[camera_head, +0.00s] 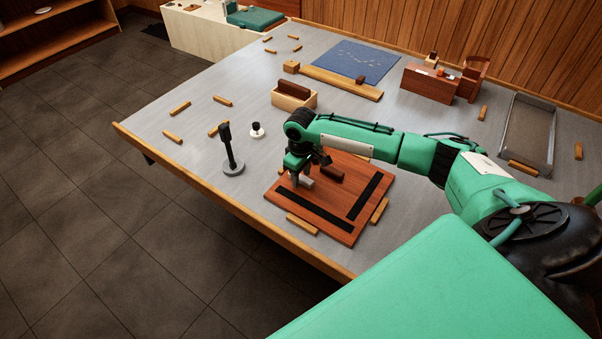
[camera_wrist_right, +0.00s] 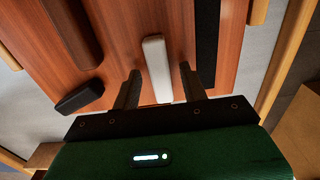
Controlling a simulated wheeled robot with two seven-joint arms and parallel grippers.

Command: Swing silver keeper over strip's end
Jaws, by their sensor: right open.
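The silver keeper (camera_wrist_right: 157,68) is a short pale bar on a reddish wooden board (camera_wrist_right: 130,25). In the head view the keeper (camera_head: 306,183) shows partly beside my right gripper (camera_head: 296,178). In the right wrist view my open right gripper (camera_wrist_right: 159,72) has one finger on each side of the keeper, with gaps. A black strip (camera_wrist_right: 207,40) runs along the board beside the keeper, with bare wood between them. In the head view this strip (camera_head: 315,211) seems to be the one by the front edge; a second black strip (camera_head: 368,197) lies at the right. My left gripper is not in view.
A dark brown bar (camera_wrist_right: 72,32) and a black block (camera_wrist_right: 80,97) are close to the gripper's left in the wrist view. A black post on a round base (camera_head: 232,165) stands left of the board. Small wooden blocks (camera_head: 302,224) lie around the board.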

